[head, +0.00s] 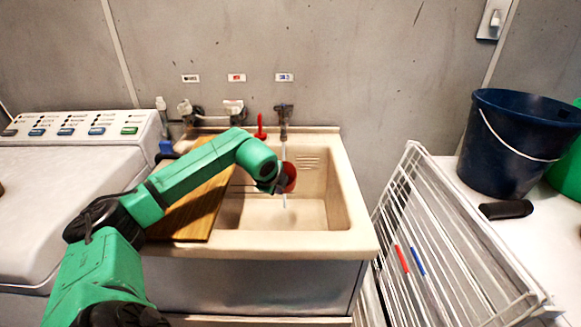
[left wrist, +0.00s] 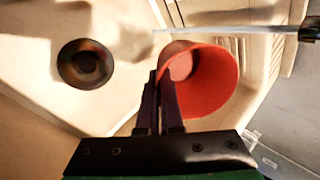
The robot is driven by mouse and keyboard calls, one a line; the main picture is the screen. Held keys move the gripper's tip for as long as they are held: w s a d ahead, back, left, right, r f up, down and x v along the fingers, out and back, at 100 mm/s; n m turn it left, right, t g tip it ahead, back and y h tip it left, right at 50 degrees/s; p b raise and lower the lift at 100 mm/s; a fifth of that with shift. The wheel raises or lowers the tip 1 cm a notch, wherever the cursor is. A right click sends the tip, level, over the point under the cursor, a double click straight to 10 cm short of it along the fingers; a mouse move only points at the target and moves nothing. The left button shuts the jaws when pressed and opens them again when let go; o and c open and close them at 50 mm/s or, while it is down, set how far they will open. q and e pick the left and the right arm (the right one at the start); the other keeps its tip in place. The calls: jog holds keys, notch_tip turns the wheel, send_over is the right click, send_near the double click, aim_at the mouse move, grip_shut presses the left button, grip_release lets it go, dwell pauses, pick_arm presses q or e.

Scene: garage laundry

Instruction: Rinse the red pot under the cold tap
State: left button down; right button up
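The red pot (head: 289,178) hangs over the sink basin (head: 310,212). In the left wrist view the pot (left wrist: 218,85) is tilted, with its open mouth partly facing the camera. My left gripper (head: 270,182) is at the pot's left side; in the left wrist view its dark fingers (left wrist: 160,98) are close together on the pot's wall. The right-hand tap (head: 284,112), under a blue label (head: 284,77), is running. Its thin water stream (left wrist: 235,30) passes close beside the pot's rim; I cannot see it entering the mouth. My right gripper is out of view.
A wooden board (head: 200,205) covers the sink's left part. Two other taps, a red upright item (head: 260,127) and small bottles stand along the back. The washing machine (head: 60,190) is left. A white wire rack (head: 440,230) and blue bucket (head: 515,140) are right. The drain (left wrist: 85,64) is clear.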

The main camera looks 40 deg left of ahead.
pick_arm(q)
jog(key=s+d+r+b, duration=0.2)
jog(key=s+r+b, duration=0.2)
jog(key=shift+s, duration=0.3)
dwell(0.5)
